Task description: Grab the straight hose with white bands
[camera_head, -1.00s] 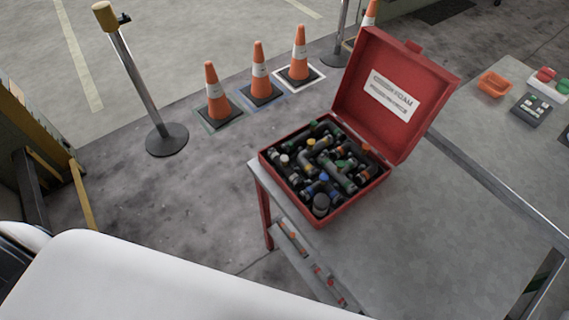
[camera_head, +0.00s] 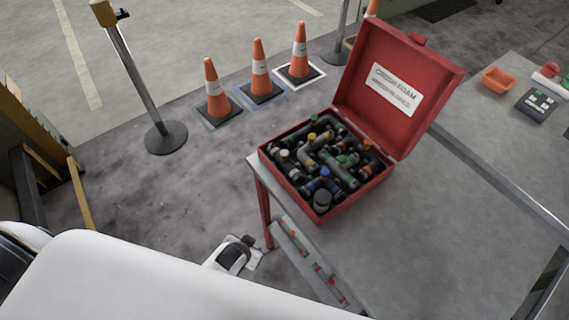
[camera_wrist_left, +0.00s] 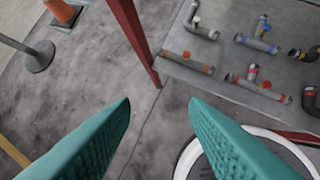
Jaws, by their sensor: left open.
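Many dark hoses (camera_head: 318,160) with coloured caps lie jumbled in an open red case (camera_head: 337,212) on the table. A straight hose with white bands cannot be picked out with certainty; a pale-capped piece (camera_head: 284,156) lies at the case's left side. My left gripper (camera_wrist_left: 160,102) is open and empty, its teal fingers apart over the floor in the left wrist view. In the head view my left wrist (camera_head: 235,256) shows low, left of the table and short of the case. My right gripper is not in view.
A shelf below the tabletop holds several fittings, including a straight one with orange bands (camera_wrist_left: 187,62) and a red-banded one (camera_wrist_left: 257,86). A red table leg (camera_wrist_left: 132,40) stands beside my left gripper. The grey tabletop (camera_head: 400,240) right of the case is bare.

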